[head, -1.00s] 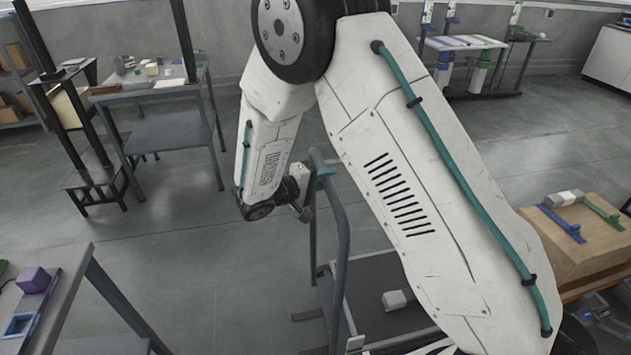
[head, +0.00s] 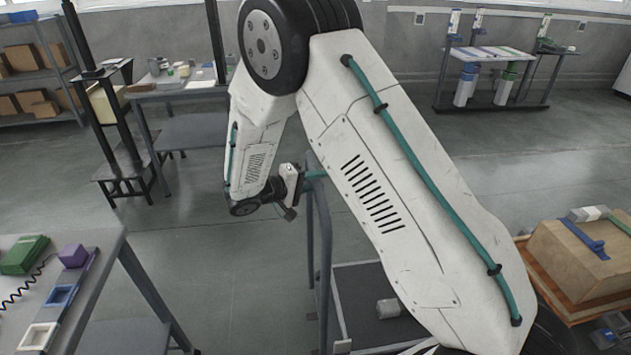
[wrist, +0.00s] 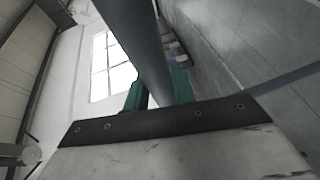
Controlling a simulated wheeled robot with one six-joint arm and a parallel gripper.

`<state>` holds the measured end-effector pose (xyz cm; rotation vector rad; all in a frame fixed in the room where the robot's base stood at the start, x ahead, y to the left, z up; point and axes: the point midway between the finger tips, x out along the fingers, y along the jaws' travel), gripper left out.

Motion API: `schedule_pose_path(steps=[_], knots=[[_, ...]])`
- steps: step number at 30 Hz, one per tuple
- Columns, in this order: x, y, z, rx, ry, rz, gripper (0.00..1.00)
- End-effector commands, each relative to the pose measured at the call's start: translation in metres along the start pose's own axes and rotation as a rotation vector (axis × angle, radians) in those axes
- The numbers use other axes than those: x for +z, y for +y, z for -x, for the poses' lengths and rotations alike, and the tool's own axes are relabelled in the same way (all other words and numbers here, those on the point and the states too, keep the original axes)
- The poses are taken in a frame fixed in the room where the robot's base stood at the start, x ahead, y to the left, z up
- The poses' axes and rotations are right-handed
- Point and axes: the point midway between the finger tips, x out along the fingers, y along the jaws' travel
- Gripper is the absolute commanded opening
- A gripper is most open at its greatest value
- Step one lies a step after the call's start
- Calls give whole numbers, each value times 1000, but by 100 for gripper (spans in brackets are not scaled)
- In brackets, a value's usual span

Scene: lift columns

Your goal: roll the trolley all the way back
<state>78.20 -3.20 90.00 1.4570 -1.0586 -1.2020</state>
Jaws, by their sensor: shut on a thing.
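The trolley has a dark grey tubular handle frame (head: 326,245) and a low dark deck (head: 362,290), seen in the head view below and behind my arm. A small whitish cylinder (head: 390,307) lies on the deck. My gripper (head: 314,175) is at the top of the handle, its teal fingers closed around the bar. In the wrist view the grey handle bar (wrist: 143,45) runs between the teal fingers of my gripper (wrist: 158,95). My arm hides much of the trolley's right side.
A grey workbench (head: 95,290) with a green box (head: 25,255) and a purple block (head: 73,256) stands at the near left. Open floor (head: 195,255) lies left of the trolley.

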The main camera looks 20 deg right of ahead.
Motion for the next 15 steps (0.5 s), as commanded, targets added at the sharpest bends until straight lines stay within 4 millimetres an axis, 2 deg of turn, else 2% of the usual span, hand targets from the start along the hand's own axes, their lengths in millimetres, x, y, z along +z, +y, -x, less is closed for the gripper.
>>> schedule_pose_path(steps=[1, 2, 3, 11, 15], knots=[[0, -3, 3, -5, 6, 3, 0], [0, -3, 4, -5, 7, 3, 34], [0, -2, 4, -5, 7, 3, 45], [0, -1, 0, -3, 2, 0, 47], [-1, 0, 8, -2, 5, 0, 47]])
